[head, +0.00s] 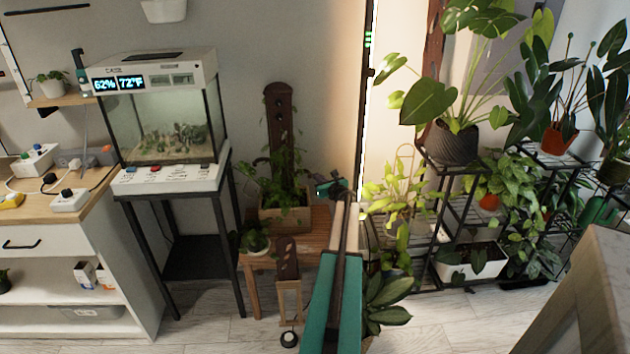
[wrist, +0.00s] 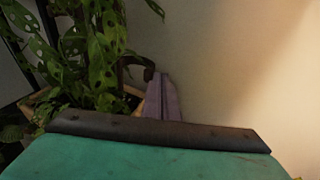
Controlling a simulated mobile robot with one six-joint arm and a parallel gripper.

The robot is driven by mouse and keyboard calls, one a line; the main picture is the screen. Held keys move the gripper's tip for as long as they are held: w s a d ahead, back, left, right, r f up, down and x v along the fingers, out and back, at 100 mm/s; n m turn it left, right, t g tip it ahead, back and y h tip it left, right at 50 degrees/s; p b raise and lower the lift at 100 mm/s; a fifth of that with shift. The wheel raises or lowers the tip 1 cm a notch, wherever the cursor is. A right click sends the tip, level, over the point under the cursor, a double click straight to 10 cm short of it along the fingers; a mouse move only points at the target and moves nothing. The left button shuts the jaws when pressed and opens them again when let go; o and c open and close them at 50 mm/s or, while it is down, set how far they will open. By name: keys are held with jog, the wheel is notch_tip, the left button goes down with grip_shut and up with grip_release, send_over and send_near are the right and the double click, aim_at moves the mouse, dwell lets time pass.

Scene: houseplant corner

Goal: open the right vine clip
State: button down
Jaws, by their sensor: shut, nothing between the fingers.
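A climbing vine (head: 262,178) grows in a wooden planter (head: 290,219) with a tall dark brown pole (head: 279,112) behind it. Its holed leaves (wrist: 104,40) show at the left of the wrist view. I cannot make out the right vine clip in either view; it is too small or hidden among the leaves. My gripper (head: 326,188) is to the right of the vine and pole in the head view, near the wall. Its narrow fingers (wrist: 161,92) are shut and empty in the wrist view, in front of the planter's right side; I cannot tell whether they touch anything.
The planter stands on a wooden bench (head: 318,232). A glass terrarium (head: 165,120) on a black stand is to the left. A bright vertical lamp strip (head: 362,120) and shelved plants (head: 455,145) are to the right. Bare wall (head: 325,100) lies between pole and lamp.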

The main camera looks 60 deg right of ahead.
jog(key=shift+w+d, duration=0.3)
jog(key=shift+d, duration=0.05)
dwell(0.4)
jog(key=shift+r, duration=0.15)
jog(key=s+a+r, duration=0.2)
jog(key=s+a, duration=0.2)
jog(key=a, duration=0.2)
jog(key=s+a+r, duration=0.2)
jog(key=s+a, duration=0.2)
jog(key=a, duration=0.3)
jog(key=shift+s+a+r+b, duration=0.2)
jog(key=shift+s+r+b, duration=0.15)
jog(key=shift+b, duration=0.1)
dwell(0.5)
dwell(0.5)
